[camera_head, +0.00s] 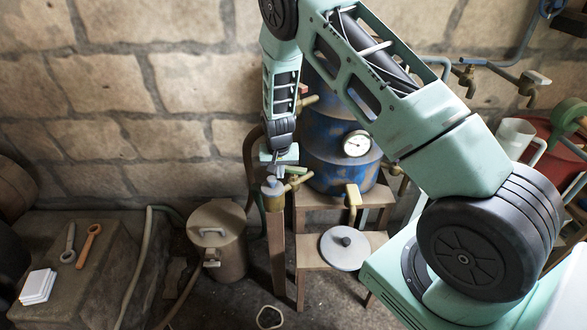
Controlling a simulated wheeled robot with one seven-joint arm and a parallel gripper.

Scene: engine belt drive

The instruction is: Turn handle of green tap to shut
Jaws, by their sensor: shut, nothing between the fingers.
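My gripper (281,171) points down in front of the blue boiler (327,150), left of its gauge. Its fingers look shut and empty. Just below it stands an olive-brass tap (274,194) with a pale top and a side spout reaching right. The fingertips are very close to the top of this tap; I cannot tell whether they touch it. A clearly green tap is hard to make out; this one looks yellowish-green. The handle is small and partly hidden by my gripper, so its angle cannot be told.
A wooden stand (277,250) rises below the tap. A lidded can (217,240) stands left on the floor. A stone block (90,285) holds wrenches and white tiles. A round-lidded object (345,248) sits in front of the boiler. Pipes with brass taps (530,85) line the right wall.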

